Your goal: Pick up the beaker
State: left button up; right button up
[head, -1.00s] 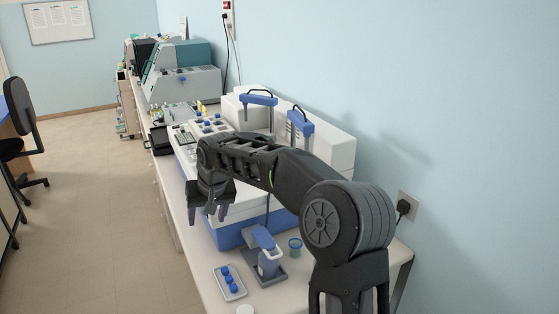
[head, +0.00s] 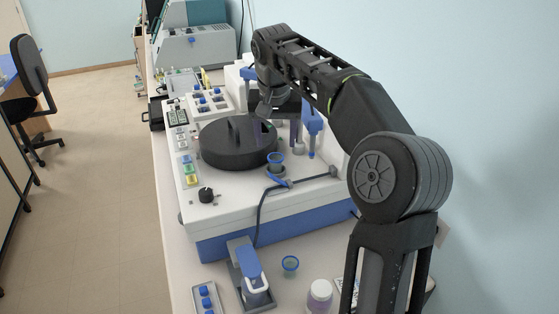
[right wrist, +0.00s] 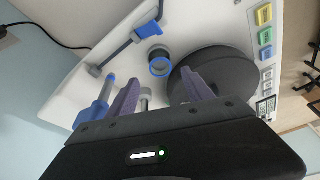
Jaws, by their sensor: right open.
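A small blue-rimmed cup (head: 276,160), which looks like a beaker, stands on the white machine beside the black round disc (head: 236,145). It also shows in the right wrist view (right wrist: 160,66), beyond and roughly between my fingers. My left gripper is not in view.
Blue upright posts (head: 312,128) stand close to my right gripper. A blue dispenser (head: 250,268), a tray of blue caps (head: 207,299) and a white-lidded jar (head: 320,295) stand on the front bench. The wall is close on the right.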

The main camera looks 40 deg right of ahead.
aim_at(276, 158)
jog(key=shift+x, duration=1.1)
jog(key=shift+f, duration=0.25)
jog(key=shift+d+f, duration=0.1)
jog(key=shift+w+f+p, duration=0.15)
jog(key=shift+f+p, duration=0.2)
jog(key=shift+p, duration=0.05)
jog(key=p+x, duration=0.1)
jog(key=x, duration=0.2)
jog(key=shift+f, duration=0.25)
jog(key=shift+w+d+f, duration=0.1)
jog(key=shift+w+f, duration=0.1)
jog(key=shift+f, duration=0.2)
